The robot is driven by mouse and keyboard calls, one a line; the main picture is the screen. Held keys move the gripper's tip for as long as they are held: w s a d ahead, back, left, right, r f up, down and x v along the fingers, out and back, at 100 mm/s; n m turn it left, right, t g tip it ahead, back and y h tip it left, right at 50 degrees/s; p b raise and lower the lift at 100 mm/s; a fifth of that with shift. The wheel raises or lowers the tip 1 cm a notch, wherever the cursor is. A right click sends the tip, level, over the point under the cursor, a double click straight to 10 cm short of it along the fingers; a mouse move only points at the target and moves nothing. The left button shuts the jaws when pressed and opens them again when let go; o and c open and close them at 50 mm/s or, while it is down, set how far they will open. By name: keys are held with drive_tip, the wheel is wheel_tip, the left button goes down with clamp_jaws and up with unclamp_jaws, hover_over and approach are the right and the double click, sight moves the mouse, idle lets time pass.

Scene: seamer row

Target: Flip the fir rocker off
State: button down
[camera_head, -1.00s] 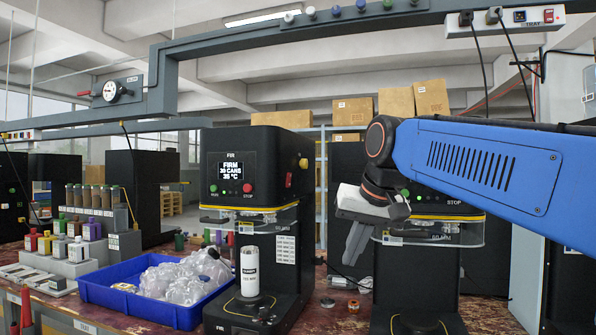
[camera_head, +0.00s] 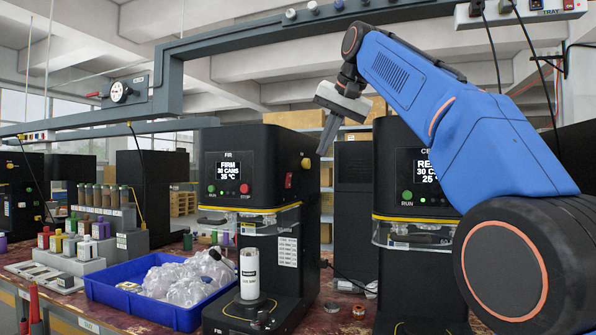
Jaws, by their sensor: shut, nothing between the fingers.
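The fir machine (camera_head: 262,150) is a black seamer labelled FIR, with a lit screen (camera_head: 234,173) reading FIRM, 30 CANS, 35 °C. A small red rocker (camera_head: 288,180) sits on its right-hand side face; its on or off position is too small to read. A round yellowish knob (camera_head: 306,162) is just above and right of it. My gripper (camera_head: 323,150) is shut and empty, with its fingers pointing down, to the right of the fir machine and a little higher than the rocker. It appears apart from the machine.
A second seamer (camera_head: 390,180) stands to the right, partly behind my arm. A white can (camera_head: 249,275) stands on the fir machine's base. A blue bin (camera_head: 130,303) of clear bags is at left. An overhead rail (camera_head: 230,45) runs above.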

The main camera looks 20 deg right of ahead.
drive_tip(key=shift+w+r, duration=0.3)
drive_tip(key=shift+r, duration=0.15)
drive_tip(key=shift+f, duration=0.1)
approach(289, 180)
drive_tip(key=shift+d+x, duration=0.2)
drive_tip(key=shift+x, duration=0.75)
drive_tip(key=shift+d+x, duration=0.2)
drive_tip(key=shift+x, duration=0.8)
drive_tip(key=shift+d+x, duration=0.2)
drive_tip(key=shift+x, duration=0.75)
drive_tip(key=shift+w+f, duration=0.1)
